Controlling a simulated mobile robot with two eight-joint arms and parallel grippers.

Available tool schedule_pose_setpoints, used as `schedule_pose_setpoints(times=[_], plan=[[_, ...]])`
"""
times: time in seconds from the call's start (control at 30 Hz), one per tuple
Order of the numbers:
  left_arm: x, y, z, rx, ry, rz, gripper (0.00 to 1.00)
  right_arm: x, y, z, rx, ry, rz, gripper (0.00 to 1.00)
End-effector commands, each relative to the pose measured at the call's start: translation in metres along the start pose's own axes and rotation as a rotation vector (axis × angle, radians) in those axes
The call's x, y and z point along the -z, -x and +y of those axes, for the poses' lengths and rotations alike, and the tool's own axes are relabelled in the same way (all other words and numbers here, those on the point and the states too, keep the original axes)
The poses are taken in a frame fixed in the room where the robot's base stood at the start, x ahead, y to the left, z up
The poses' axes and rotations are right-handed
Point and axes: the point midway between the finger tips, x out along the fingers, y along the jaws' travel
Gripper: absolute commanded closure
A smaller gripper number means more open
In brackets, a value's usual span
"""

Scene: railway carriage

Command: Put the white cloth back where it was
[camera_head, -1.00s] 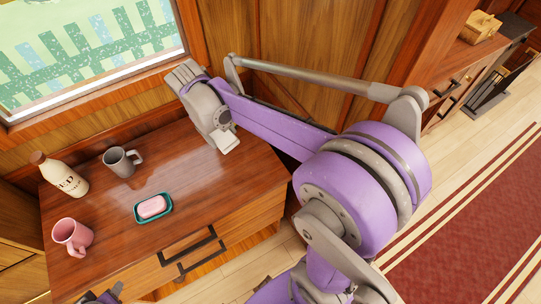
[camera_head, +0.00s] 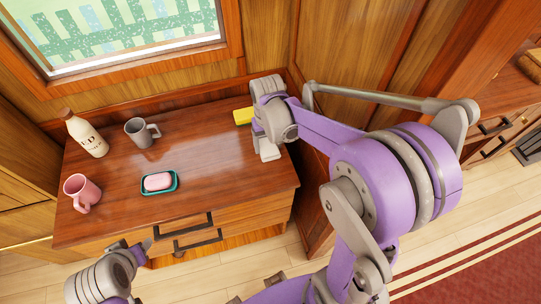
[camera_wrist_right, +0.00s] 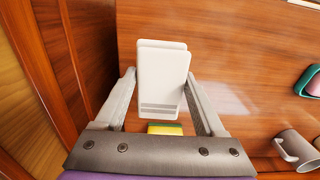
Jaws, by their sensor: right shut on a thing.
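The white cloth (camera_wrist_right: 162,78) is a folded pad with grey stripes at one end. In the right wrist view it sits between the fingers of my right gripper (camera_wrist_right: 160,88), which is shut on it. In the head view my right gripper (camera_head: 268,150) is at the right end of the wooden cabinet top (camera_head: 215,160), pointing down; I cannot tell there how far the cloth is above the wood. Part of my left arm with its gripper (camera_head: 136,250) shows at the bottom left, in front of the cabinet; its jaws are not clear.
A yellow and green sponge (camera_head: 243,116) lies just left of my right gripper. A grey mug (camera_head: 140,133), a bottle (camera_head: 87,135), a pink mug (camera_head: 80,192) and pink soap in a teal dish (camera_head: 159,182) stand further left. A wooden wall (camera_head: 318,130) is close on the right.

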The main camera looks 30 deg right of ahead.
Motion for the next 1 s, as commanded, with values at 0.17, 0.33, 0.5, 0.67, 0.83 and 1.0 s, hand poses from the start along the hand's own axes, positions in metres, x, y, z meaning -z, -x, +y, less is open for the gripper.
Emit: schedule_pose_setpoints(times=[0.17,0.33,0.5,0.67,0.83,1.0], plan=[[-0.002,-0.002,0.000,0.000,0.000,-0.002,0.50,0.000,-0.021,0.000,-0.001,0.000,0.000,0.81],[-0.005,-0.004,0.000,0.000,0.000,-0.005,0.50,0.000,-0.045,0.000,-0.001,0.001,-0.001,0.81],[-0.006,-0.004,0.000,0.000,0.000,-0.006,0.50,0.000,-0.062,0.000,-0.001,0.001,0.000,0.81],[-0.006,-0.004,0.000,0.000,0.000,-0.006,0.50,0.000,-0.062,0.000,-0.001,0.001,0.000,0.81],[-0.008,-0.006,0.000,0.000,0.000,-0.008,0.50,0.000,-0.064,0.000,-0.001,0.001,0.000,0.81],[-0.009,-0.007,0.000,0.000,0.000,-0.009,0.50,0.000,-0.065,0.000,-0.001,0.001,0.000,0.12]])
